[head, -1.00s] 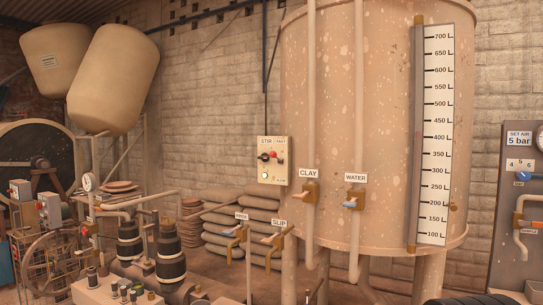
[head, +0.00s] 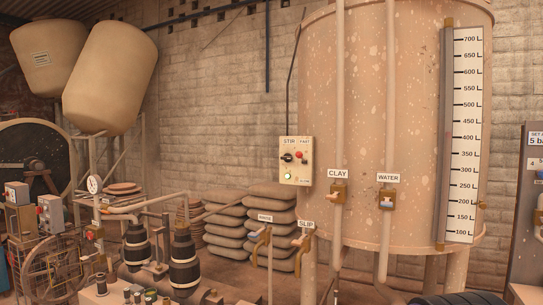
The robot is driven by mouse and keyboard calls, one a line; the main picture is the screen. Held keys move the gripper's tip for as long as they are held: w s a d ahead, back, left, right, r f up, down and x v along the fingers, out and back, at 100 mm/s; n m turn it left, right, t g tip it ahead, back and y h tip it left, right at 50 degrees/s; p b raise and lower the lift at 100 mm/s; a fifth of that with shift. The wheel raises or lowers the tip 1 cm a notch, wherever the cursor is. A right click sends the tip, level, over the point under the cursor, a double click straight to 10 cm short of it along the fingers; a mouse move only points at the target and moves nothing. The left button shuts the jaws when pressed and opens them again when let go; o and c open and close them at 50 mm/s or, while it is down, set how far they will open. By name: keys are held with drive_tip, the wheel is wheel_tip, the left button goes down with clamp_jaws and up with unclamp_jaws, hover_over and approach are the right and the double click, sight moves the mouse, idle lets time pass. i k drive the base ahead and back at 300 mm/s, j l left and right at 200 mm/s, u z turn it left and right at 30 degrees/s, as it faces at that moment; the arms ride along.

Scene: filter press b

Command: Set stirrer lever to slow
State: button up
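The stirrer control box (head: 296,161) is a cream panel fixed at the left side of the big tank, with STIR and FAST lettering at its top. A black lever or knob (head: 287,158) sits on its left half, with a red button (head: 299,155) to the right and a pale round button (head: 287,176) below. The lever's exact setting is too small to read. My gripper is not in view.
The large tank (head: 400,130) carries a level scale (head: 466,140) and the CLAY (head: 338,194) and WATER (head: 387,199) valves. Stacked sacks (head: 270,225) lie below the box. Pumps and pipes (head: 184,262) fill the lower left.

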sight(299, 154)
drive_tip(key=i+j, duration=0.15)
drive_tip(key=j, duration=0.25)
drive_tip(key=i+j, duration=0.1)
drive_tip(key=j, duration=0.35)
drive_tip(key=i+j, duration=0.65)
